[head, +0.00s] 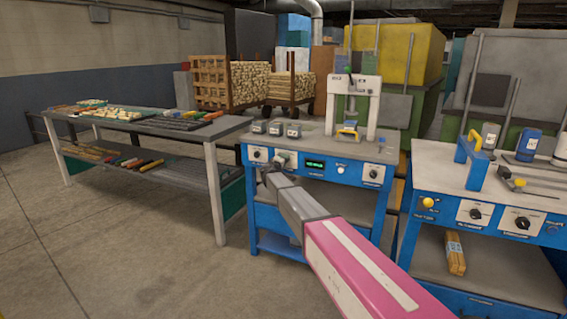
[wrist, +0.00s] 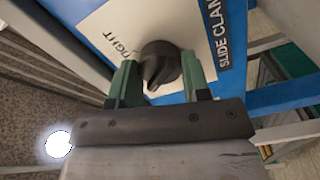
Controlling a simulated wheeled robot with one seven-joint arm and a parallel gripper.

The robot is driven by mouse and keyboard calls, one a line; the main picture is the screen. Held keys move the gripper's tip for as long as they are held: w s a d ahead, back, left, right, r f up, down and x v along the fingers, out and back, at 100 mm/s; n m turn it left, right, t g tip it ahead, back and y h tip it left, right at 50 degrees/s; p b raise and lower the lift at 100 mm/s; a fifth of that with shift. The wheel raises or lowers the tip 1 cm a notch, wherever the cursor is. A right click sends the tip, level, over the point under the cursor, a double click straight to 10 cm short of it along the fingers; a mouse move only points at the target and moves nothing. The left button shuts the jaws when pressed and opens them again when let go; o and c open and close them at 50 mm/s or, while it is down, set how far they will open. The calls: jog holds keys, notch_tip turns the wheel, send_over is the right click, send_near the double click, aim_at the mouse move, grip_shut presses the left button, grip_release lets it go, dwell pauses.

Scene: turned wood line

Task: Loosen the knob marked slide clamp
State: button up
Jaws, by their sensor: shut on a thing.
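The slide clamp knob (wrist: 160,66) is a round black knob with a raised grip bar, on a white plate (wrist: 110,30) on a blue panel in the wrist view. A black label reading "SLIDE CLAM…" (wrist: 217,35) is beside it, and "…IGHT" is printed on the plate. My gripper (wrist: 160,78) has one green finger on each side of the knob and is shut on it. In the head view my gripper (head: 268,170) reaches the left front of the blue press bench (head: 262,215). There the arm and gripper hide the knob.
The bench front also has a white dial (head: 258,154), a green display (head: 315,165) and another black knob (head: 374,174). A second blue bench (head: 430,260) stands close on the right. A grey rack table (head: 215,150) stands to the left, with clear floor before it.

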jog(key=shift+n, duration=1)
jog(key=o, duration=0.9)
jog(key=v, duration=1)
jog(key=shift+s+a, duration=0.15)
jog(key=shift+s, duration=0.25)
